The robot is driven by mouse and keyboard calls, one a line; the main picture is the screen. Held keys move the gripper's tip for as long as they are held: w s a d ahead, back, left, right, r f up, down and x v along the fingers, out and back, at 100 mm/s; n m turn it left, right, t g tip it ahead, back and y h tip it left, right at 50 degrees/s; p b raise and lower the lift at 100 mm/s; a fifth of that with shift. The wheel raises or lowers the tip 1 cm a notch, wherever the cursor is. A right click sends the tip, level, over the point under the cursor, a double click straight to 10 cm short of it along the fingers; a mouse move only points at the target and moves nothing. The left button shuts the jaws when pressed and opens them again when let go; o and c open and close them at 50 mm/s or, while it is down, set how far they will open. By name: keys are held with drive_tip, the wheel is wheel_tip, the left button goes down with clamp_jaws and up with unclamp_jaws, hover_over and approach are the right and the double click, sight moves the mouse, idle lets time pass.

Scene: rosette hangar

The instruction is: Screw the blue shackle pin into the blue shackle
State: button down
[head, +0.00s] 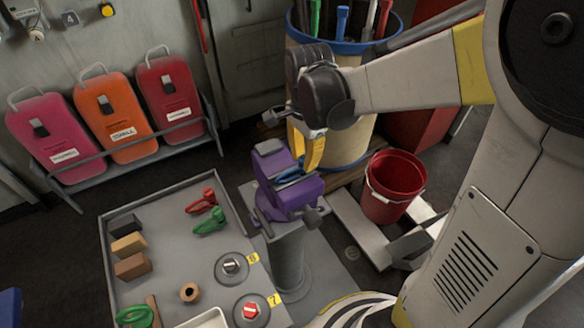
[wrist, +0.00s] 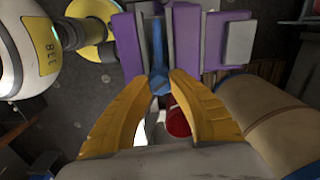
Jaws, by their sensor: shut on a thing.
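A purple vise (head: 290,192) stands on a grey pedestal in the middle of the head view. The blue shackle (wrist: 158,42) is between the vise's purple jaws in the wrist view; little of it shows. My gripper (head: 308,166) with yellow fingers reaches down to the vise from its far side. In the wrist view my gripper (wrist: 161,79) is shut on the blue shackle pin (wrist: 160,84), which lines up with the shackle and appears to meet it. I cannot tell how far the pin is in the shackle. The fingers hide part of the pin.
A grey tray (head: 165,232) at lower left holds red and green shackles and several blocks. A red bucket (head: 395,185) stands right of the vise. A blue-rimmed barrel (head: 345,145) with tools stands close behind my gripper. Coloured cases (head: 110,115) lean at the left wall.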

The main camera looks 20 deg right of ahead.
drive_tip(key=m, duration=0.4)
drive_tip(key=shift+m, duration=0.3)
drive_tip(key=m, duration=0.5)
drive_tip(key=m, duration=0.4)
drive_tip(key=shift+f, duration=0.1)
drive_tip(key=m, duration=0.5)
drive_tip(key=shift+m, duration=0.4)
drive_tip(key=c, duration=1.2)
unclamp_jaws()
